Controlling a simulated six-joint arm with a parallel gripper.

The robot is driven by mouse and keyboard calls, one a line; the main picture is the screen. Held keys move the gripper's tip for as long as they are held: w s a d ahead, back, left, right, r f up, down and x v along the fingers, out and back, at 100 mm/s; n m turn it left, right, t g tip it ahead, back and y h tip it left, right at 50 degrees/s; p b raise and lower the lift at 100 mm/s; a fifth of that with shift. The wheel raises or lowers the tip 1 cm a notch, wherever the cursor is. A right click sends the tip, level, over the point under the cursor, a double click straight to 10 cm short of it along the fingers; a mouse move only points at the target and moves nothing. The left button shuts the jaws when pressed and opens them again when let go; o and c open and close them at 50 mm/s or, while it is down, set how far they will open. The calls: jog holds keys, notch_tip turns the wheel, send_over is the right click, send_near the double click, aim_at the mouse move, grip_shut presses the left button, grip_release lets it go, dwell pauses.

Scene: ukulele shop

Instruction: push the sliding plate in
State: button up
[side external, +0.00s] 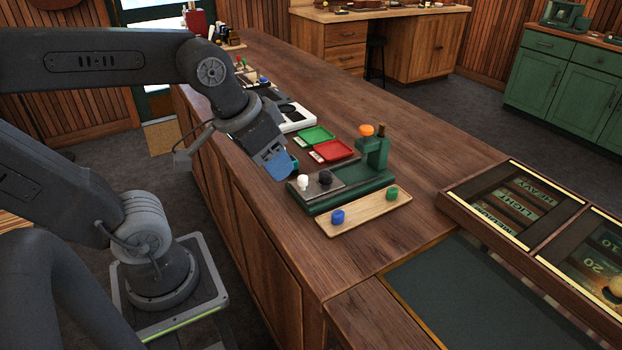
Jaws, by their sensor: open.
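A green bench device (372,165) stands on the wooden counter, with an upright post topped by an orange knob (366,130). A flat grey sliding plate (328,188) lies on the left part of its base. A white knob (303,181) and a dark round piece (325,177) sit on the plate. My gripper (284,166) is open, just left of and above the plate's left end, with blue and teal parts at its tip. It appears apart from the white knob. The small gap between them is hard to judge.
A wooden board (364,213) in front of the device carries a blue piece (338,216) and a green piece (392,194). Red (333,150) and green (316,136) trays lie behind. A framed case (520,205) stands at right. The counter between is clear.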

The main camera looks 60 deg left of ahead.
aim_at(303, 177)
jog(key=w+a+r+n+g, duration=0.2)
jog(key=w+a+n+g, duration=0.3)
jog(key=w+a+n, duration=0.4)
jog(key=shift+m, duration=0.5)
jog(key=f, duration=0.4)
jog(key=d+f, duration=0.1)
jog(key=f, duration=0.8)
jog(key=shift+w+d+f, duration=0.3)
jog(key=shift+d+f, duration=0.05)
jog(key=shift+d, duration=0.05)
grip_shut()
